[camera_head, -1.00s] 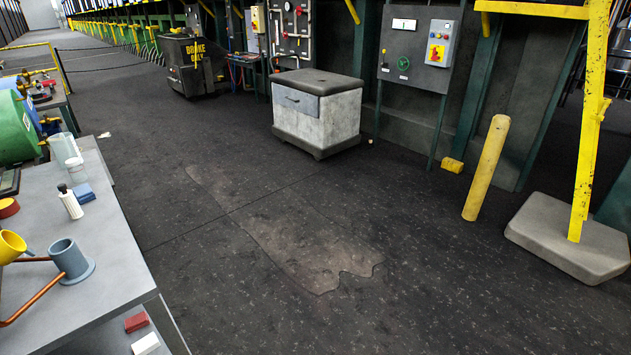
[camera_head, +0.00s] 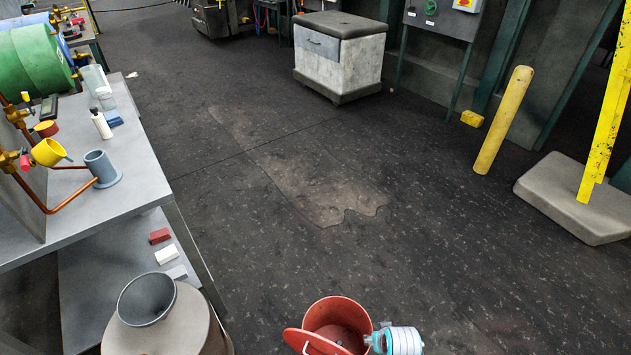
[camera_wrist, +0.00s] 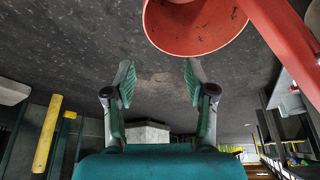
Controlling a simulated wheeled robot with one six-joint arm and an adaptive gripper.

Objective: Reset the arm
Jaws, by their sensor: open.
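My gripper (camera_wrist: 158,74) is open and empty in the wrist view, its two green-padded fingers spread wide apart with only dark floor and distant fixtures between them. A red bin (camera_wrist: 196,32) with a raised red lid or flap shows close by at the top right of that view, apart from the fingers. In the head view the red bin (camera_head: 337,324) stands at the bottom edge. A white and teal part of my arm shows just right of it. The fingers are hard to make out there.
A grey workbench (camera_head: 145,190) with copper pipes and cups stands on the left. A tan vessel with a dark funnel top (camera_head: 150,320) stands at bottom left. A grey cabinet (camera_head: 338,62), yellow bollard (camera_head: 503,120) and yellow post base (camera_head: 575,197) stand farther off. The middle floor is open.

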